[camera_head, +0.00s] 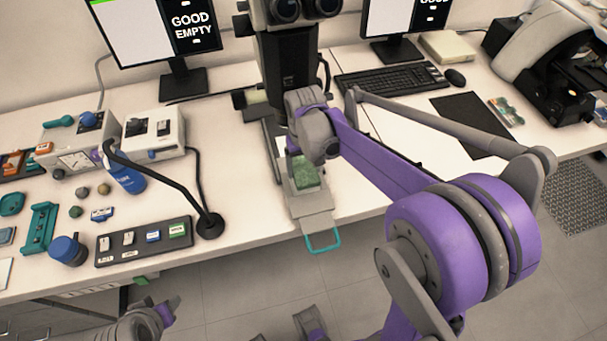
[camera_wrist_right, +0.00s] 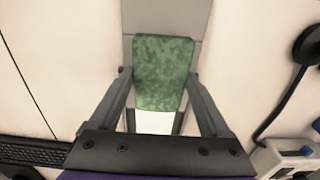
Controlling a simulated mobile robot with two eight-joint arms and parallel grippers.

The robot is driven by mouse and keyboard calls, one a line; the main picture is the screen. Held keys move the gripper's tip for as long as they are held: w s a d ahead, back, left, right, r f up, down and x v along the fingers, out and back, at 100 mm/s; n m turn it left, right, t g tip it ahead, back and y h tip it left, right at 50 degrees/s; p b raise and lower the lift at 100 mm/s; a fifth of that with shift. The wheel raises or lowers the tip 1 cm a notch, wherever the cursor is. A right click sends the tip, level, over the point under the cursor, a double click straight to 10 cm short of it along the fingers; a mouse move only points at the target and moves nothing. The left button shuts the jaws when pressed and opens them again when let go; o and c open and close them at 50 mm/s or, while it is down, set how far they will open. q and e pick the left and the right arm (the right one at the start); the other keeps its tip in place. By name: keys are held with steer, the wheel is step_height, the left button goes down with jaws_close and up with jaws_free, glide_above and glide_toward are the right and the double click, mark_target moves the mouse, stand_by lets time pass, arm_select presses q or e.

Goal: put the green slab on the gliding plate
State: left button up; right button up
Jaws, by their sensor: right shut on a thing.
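The green slab (camera_head: 306,172) is mottled and shows below my right wrist in the head view. It also fills the middle of the right wrist view (camera_wrist_right: 163,72). My right gripper (camera_wrist_right: 162,98) is shut on it, with one dark finger along each side. In the head view the arm largely hides this gripper (camera_head: 300,156). The gliding plate (camera_head: 312,202) is a grey strip with a teal handle, in front of the microscope. The slab appears over the plate; whether it touches is unclear. Part of my left arm shows at the lower left, without a clear gripper.
The dark microscope (camera_head: 288,65) stands right behind the plate. A black tray of switches (camera_head: 145,243) and a black bent stand (camera_head: 209,226) are to the left. A keyboard (camera_head: 390,79) and dark mat (camera_head: 475,124) lie to the right. The table's front edge is close.

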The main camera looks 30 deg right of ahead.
mark_target(304, 169)
steer(key=shift+w+f, duration=0.1)
steer(key=shift+f, duration=1.85)
